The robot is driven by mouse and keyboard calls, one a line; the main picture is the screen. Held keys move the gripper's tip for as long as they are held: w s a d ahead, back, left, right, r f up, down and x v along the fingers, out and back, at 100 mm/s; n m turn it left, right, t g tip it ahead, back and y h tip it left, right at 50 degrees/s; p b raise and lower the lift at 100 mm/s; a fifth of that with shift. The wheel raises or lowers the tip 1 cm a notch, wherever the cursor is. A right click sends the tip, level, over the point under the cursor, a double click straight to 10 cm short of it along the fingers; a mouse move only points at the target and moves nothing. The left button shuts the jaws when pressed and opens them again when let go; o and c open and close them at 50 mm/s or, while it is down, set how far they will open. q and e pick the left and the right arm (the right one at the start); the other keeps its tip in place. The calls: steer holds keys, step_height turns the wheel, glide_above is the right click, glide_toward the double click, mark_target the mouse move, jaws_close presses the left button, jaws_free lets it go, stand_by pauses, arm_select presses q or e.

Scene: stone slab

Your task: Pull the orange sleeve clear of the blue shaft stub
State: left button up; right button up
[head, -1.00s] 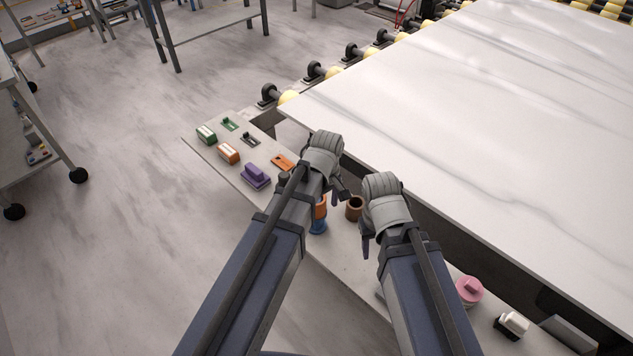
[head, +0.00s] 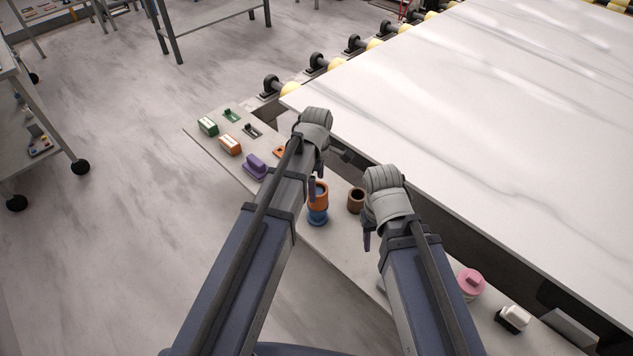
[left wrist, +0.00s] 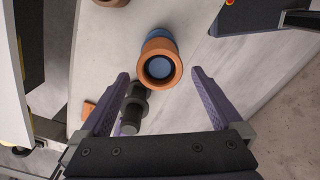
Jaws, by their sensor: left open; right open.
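The orange sleeve (head: 319,203) is an upright ring around the blue shaft stub (head: 318,219), whose wider blue base shows below it. In the left wrist view I look down on the sleeve (left wrist: 147,72), with the stub's round blue top (left wrist: 160,67) inside its bore. My left gripper (head: 328,171) is open and empty. In its wrist view the fingertips (left wrist: 160,73) lie left and right of the sleeve, with gaps on both sides. My right gripper (head: 368,236) is right of the sleeve, apart from it; its fingers are partly hidden by its own wrist.
A brown hollow cylinder (head: 357,202) stands right of the sleeve. A dark stepped cylinder (left wrist: 133,107) is near the left finger in the wrist view. Purple (head: 256,165), orange-white (head: 230,145) and green (head: 208,126) blocks lie left; a pink piece (head: 470,283) lies right.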

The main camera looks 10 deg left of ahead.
mark_target(317, 191)
arm_select(q)
step_height(317, 191, down, 6)
steer(key=b, duration=0.5)
steer(key=shift+f, duration=0.15)
steer(key=shift+c, duration=0.2)
steer(key=c, duration=1.3)
steer(key=shift+r, duration=0.25)
steer(key=shift+r+p, duration=3.45)
